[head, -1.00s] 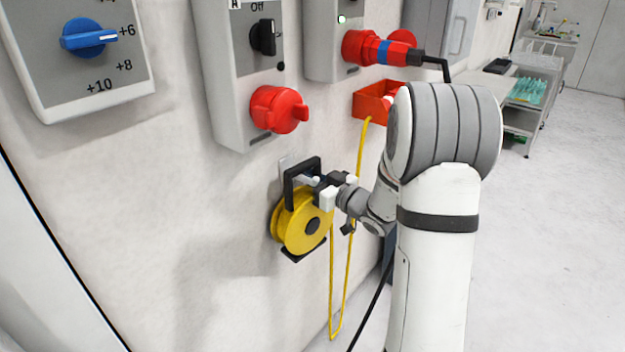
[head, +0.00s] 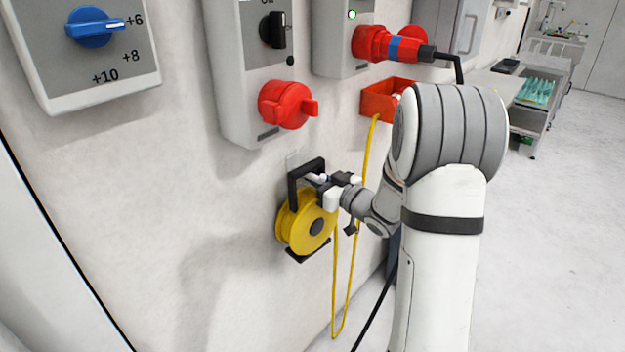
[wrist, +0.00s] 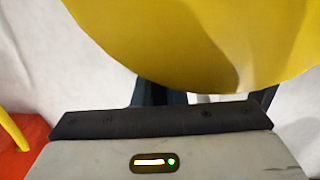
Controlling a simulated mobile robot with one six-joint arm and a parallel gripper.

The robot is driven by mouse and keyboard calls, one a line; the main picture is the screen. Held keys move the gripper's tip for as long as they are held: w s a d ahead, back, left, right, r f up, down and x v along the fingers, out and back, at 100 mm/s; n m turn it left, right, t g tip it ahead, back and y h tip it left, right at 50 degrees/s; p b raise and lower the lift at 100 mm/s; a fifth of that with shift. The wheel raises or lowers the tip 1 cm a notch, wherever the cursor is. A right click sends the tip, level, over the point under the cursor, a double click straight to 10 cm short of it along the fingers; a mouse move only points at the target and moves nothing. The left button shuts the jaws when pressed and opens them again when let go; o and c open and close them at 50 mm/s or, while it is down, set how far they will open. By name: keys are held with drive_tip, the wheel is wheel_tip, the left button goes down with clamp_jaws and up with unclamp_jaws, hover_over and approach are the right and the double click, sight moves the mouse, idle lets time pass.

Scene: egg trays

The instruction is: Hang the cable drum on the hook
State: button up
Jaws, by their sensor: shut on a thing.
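The cable drum (head: 301,226) is a yellow reel with a dark hub and a black frame with a handle on top. It is close against the white wall in the head view, and its yellow disc (wrist: 200,40) fills the top of the wrist view. My gripper (head: 322,180) is shut on the drum's black frame near the handle. A small pale plate (head: 293,158), perhaps the hook, shows on the wall just behind the top of the handle. Whether the handle rests on the hook cannot be told.
Grey switch boxes with a red socket (head: 285,104) and a red plug (head: 392,47) are on the wall above. A red bin (head: 380,104) with a looped yellow cable (head: 363,190) hangs to the right of the drum. A shelf cart (head: 540,90) stands at the far right.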

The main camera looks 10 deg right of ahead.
idle(0.4)
drive_tip(key=o, duration=0.7)
drive_tip(key=shift+f, duration=0.15)
drive_tip(key=v, duration=0.7)
drive_tip(key=s+d+r+m+g+h+p, duration=0.2)
drive_tip(key=s+r+m+g+h+p, duration=0.25)
drive_tip(key=r+h+p, duration=0.5)
drive_tip(key=s+a+r+g+p, duration=0.1)
drive_tip(key=s+a+g+p, duration=0.1)
drive_tip(key=s, duration=0.5)
drive_tip(key=s+a+r+m+g+p, duration=0.1)
drive_tip(key=s+a+r+g+p, duration=0.1)
drive_tip(key=s, duration=0.5)
drive_tip(key=s+a+r+g+p, duration=0.1)
drive_tip(key=s+a+g, duration=0.3)
drive_tip(key=s, duration=0.4)
drive_tip(key=shift+s+a+r+m+g+y+p, duration=0.1)
drive_tip(key=shift+a+r+m+g+y+p, duration=0.15)
drive_tip(key=shift+a+r+p, duration=0.25)
